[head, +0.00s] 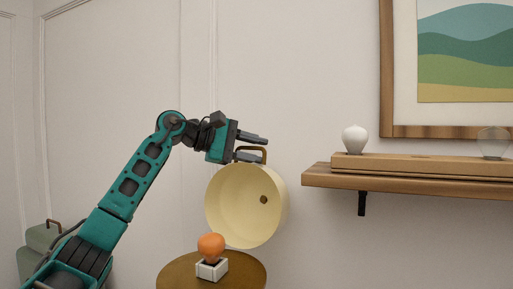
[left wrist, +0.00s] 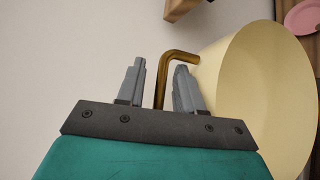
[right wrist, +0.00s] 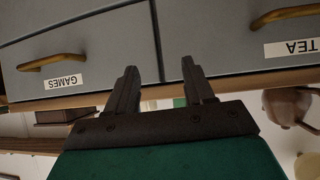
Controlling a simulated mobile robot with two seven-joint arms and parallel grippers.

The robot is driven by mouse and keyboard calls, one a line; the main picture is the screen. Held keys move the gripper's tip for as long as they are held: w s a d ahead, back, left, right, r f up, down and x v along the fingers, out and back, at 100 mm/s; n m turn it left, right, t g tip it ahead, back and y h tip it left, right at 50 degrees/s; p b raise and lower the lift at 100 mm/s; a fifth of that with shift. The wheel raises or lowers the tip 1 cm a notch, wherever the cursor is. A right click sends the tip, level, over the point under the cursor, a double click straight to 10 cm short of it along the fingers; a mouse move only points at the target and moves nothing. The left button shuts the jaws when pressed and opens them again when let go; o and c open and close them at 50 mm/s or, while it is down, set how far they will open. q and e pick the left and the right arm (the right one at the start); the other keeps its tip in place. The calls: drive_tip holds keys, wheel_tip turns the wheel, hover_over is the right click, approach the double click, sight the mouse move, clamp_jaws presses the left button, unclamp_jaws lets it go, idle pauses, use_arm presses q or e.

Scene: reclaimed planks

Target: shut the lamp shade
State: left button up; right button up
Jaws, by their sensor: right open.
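The cream lamp shade (head: 238,205) hangs with its round opening facing me, and a dark spot shows inside it. A brass handle (head: 265,151) sticks up from its top. My left gripper (head: 260,146) is at this handle. In the left wrist view, the handle (left wrist: 178,54) stands between the spread fingers of the left gripper (left wrist: 160,82), with gaps beside it; the shade (left wrist: 265,100) is to the right. My right gripper (right wrist: 164,85) is open and empty in the right wrist view, away from the shade.
Below the shade, an orange rounded object (head: 211,247) sits on a white block (head: 212,270) on a round wooden top (head: 172,276). A wall shelf (head: 330,182) is to the right. Drawers labelled GAMES (right wrist: 95,55) and TEA (right wrist: 228,40) lie before my right gripper.

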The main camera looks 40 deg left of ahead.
use_arm(q)
drive_tip(key=shift+w+d, duration=0.1)
drive_tip(key=shift+w, duration=0.15)
clamp_jaws()
idle(0.5)
